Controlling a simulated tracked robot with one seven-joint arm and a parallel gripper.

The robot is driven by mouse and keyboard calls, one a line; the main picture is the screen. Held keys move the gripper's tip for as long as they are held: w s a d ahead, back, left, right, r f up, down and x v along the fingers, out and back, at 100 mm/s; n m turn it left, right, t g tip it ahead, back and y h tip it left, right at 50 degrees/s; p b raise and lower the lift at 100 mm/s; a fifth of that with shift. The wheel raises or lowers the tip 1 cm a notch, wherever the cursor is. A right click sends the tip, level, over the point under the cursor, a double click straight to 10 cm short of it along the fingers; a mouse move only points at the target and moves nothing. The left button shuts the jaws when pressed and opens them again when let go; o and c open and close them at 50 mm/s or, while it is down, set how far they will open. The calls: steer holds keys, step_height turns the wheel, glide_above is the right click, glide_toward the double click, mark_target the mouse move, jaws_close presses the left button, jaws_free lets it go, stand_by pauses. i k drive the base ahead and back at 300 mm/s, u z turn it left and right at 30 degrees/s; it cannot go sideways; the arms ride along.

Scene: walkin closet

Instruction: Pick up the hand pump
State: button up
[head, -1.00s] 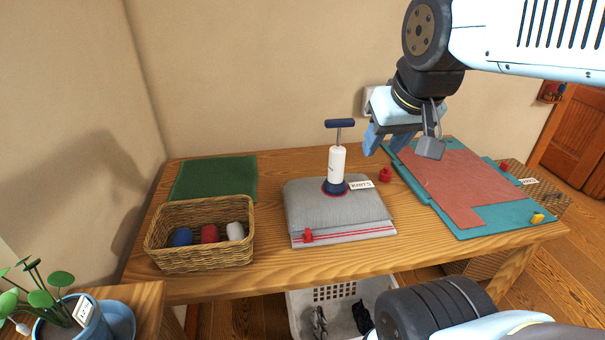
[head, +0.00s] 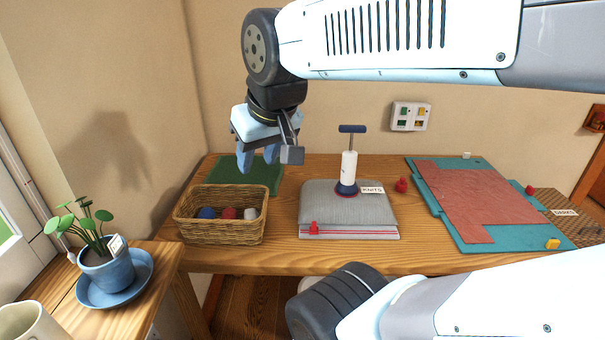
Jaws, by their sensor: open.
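The hand pump (head: 349,167) stands upright on a folded grey cloth (head: 330,212) near the middle of the wooden table. It has a white barrel, a dark blue T-handle on a thin rod, and a dark blue and red base. A small tag reading "KNITS" lies beside its base. My gripper (head: 262,158) is open and empty. In the picture it hangs to the left of the pump, above the wicker basket and green mat, apart from the pump.
A wicker basket (head: 221,229) with several rolls sits left of the cloth. A green mat (head: 275,176) lies behind it. A teal mat with a reddish sheet (head: 485,196) lies right. A red knob-like piece (head: 402,185) stands near the pump. A potted plant (head: 107,268) stands front left.

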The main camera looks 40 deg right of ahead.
mark_target(347, 187)
steer(key=z, duration=0.5)
steer(key=i, duration=0.1)
steer(key=u, duration=1.35)
steer(key=k, duration=2)
steer(key=z, duration=1.5)
steer(key=i, duration=1)
steer(key=u, duration=0.1)
